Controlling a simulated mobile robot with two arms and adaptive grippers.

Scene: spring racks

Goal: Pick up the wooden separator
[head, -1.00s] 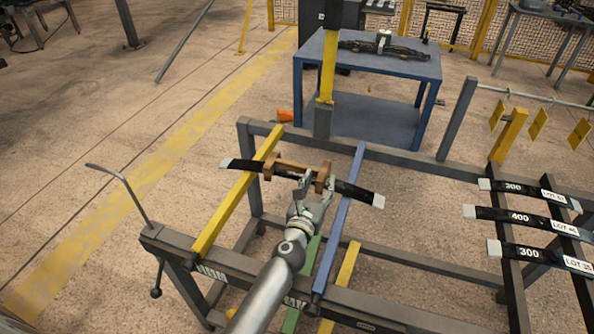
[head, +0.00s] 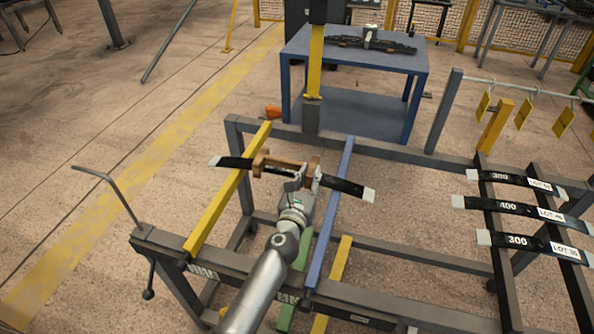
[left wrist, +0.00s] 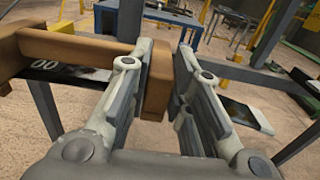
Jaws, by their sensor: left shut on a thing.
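The wooden separator (head: 283,162) is a brown bar with a block at each end. It sits across a dark leaf spring (head: 345,187) with pale ends, which lies over the yellow bar (head: 225,195) and blue bar (head: 328,215) of the rack. My left gripper (head: 305,175) is shut on the separator's right-hand block. In the left wrist view the separator (left wrist: 157,82) shows between the fingers of the left gripper (left wrist: 166,55). I cannot tell whether it is clear of the spring. My right gripper is not in view.
Several labelled springs (head: 510,208) lie on the rack's right side. A blue table (head: 355,62) with a dark assembly stands behind. A yellow and grey post (head: 314,75) rises behind the separator. A bent grey rod (head: 115,185) stands at the rack's left.

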